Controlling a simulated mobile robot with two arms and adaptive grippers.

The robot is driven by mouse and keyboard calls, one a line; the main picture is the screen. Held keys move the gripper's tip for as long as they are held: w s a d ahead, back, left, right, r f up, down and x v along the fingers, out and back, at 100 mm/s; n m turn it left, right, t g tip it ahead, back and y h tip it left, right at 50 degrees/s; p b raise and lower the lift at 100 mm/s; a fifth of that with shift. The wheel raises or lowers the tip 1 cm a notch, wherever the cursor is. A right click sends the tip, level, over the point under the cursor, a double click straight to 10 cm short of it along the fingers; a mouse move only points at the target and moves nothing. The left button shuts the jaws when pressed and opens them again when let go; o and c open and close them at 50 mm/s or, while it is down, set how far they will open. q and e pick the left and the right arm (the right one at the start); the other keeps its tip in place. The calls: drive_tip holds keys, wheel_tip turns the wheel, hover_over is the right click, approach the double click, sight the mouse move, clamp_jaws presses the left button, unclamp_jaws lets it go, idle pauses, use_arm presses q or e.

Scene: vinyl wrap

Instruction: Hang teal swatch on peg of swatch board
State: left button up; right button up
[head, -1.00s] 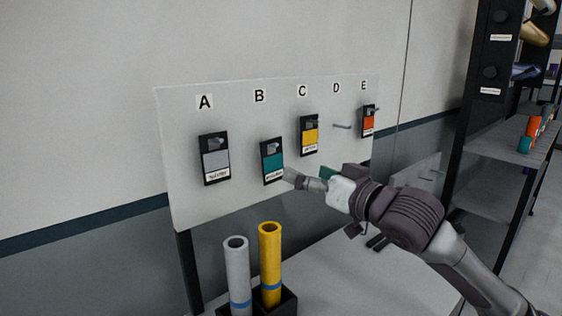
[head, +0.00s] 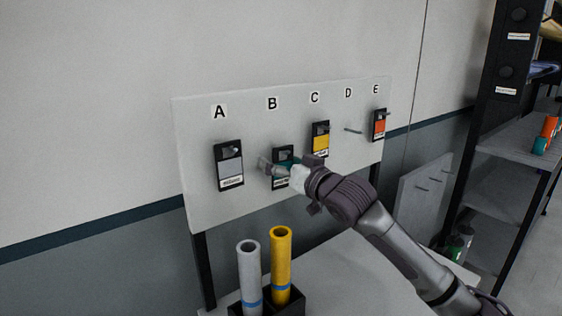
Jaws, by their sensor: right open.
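The swatch board (head: 200,140) is a pale panel with pegs under the letters A to E. The teal swatch (head: 284,154), in a black frame, is at position B and hangs there. My right gripper (head: 271,168) is open at the front of the teal swatch and covers part of its teal face and label. I cannot tell whether the fingers touch it. Peg D (head: 353,131) is bare. My left gripper is not in view.
A grey swatch (head: 229,163) hangs at A, a yellow swatch (head: 320,138) at C and an orange one (head: 379,125) at E. A grey roll (head: 249,275) and a yellow roll (head: 281,262) stand upright in a black holder below the board. A shelf rack (head: 490,150) stands at right.

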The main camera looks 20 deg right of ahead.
drive_tip(key=shift+c, duration=0.4)
drive_tip(key=c, duration=1.1)
drive_tip(key=o, duration=1.2)
drive_tip(key=shift+c, duration=0.2)
drive_tip(key=shift+s, duration=0.15)
drive_tip(key=v, duration=1.2)
